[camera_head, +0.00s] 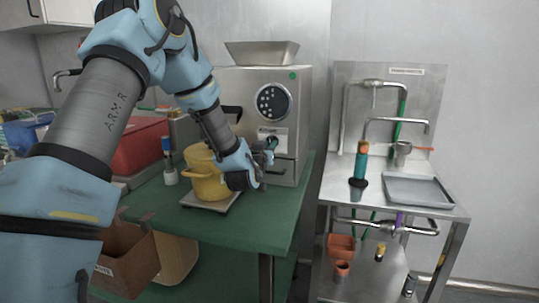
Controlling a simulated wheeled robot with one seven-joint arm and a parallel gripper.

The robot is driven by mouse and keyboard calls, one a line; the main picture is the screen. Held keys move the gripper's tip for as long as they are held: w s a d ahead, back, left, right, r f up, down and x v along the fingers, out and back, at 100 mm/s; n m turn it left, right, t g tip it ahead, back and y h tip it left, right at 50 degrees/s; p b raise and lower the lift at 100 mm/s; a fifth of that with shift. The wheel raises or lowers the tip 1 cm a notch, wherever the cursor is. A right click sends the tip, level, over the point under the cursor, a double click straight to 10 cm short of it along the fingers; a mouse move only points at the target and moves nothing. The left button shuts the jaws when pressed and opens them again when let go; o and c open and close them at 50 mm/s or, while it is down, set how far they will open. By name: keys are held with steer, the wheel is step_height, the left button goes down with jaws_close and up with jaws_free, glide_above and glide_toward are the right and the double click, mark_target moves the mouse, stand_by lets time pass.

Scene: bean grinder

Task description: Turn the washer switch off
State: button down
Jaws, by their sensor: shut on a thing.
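My gripper (263,160) is at the front of a grey metal machine (295,110), low and just under its round dotted panel (273,101). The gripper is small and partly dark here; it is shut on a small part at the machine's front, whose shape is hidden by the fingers. A steel wash stand (391,90) with bent pipes is to the right, apart from the gripper. It has a small orange-red piece (422,148) beside its spout and a purple piece (399,220) on the lower pipe. No part is clearly marked as the washer switch.
A yellow pot (205,180) on a flat plate stands close to the left of my gripper. A red box (140,148) is behind my arm. A grey tray (418,190) and an orange-topped bottle (360,163) stand on the wash stand. A narrow gap separates it from the green table (255,228).

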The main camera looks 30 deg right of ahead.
steer(key=shift+m+b, duration=0.5)
steer(key=shift+m, duration=0.1)
steer(key=c, duration=0.9)
jaws_free()
steer(key=b+v, duration=0.2)
steer(key=v, duration=0.8)
steer(key=shift+s+a+b, duration=0.3)
